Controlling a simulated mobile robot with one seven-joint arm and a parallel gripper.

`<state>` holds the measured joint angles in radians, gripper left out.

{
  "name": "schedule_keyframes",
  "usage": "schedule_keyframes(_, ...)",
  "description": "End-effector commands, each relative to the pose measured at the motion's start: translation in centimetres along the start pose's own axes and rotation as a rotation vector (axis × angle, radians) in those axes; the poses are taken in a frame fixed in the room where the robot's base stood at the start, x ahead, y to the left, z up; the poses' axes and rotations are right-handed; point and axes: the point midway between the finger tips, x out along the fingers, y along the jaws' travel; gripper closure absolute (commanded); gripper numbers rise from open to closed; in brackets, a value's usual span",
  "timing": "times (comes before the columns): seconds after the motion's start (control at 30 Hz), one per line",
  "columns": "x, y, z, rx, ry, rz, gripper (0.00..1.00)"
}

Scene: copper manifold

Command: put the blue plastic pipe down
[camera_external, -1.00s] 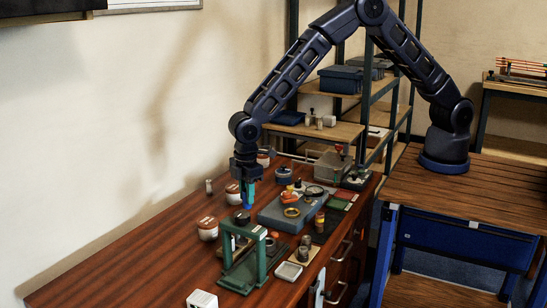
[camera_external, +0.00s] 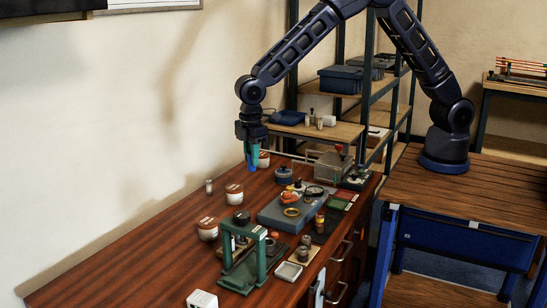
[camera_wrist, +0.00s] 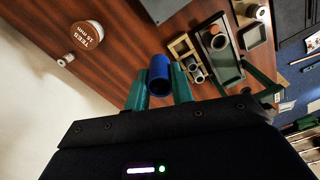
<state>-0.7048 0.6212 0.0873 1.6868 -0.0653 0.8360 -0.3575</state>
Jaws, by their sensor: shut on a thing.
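The blue plastic pipe (camera_wrist: 159,72) is a short, hollow blue tube. In the wrist view its open end faces the camera, between the two teal fingertips. My gripper (camera_wrist: 160,88) is shut on it. In the external view the pipe (camera_external: 252,168) is a small blue piece below my gripper (camera_external: 251,153), held over the far part of the wooden bench (camera_external: 130,259). It appears clear of the bench top, but the exact height cannot be told. The fingers hide part of the pipe.
White jars with brown lids (camera_external: 234,194) stand along the wall side; one labelled "TEES 15 mm" (camera_wrist: 87,37) shows in the wrist view. A green frame fixture (camera_external: 263,245), a grey case (camera_external: 272,213) and small parts crowd the right side. The front left bench is clear.

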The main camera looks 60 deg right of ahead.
Motion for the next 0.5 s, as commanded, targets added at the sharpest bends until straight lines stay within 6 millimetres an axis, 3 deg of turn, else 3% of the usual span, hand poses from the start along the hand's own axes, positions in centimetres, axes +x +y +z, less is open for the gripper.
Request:
schedule_keyframes(0.03, -0.2, 1.6, 2.0, 0.008, 0.0, 0.0, 0.98)
schedule_keyframes(0.2, -0.3, 5.4, 8.0, 0.008, 0.0, -0.001, 0.98)
schedule_keyframes(0.5, -0.4, 9.9, 18.9, 0.007, 0.001, -0.001, 0.98)
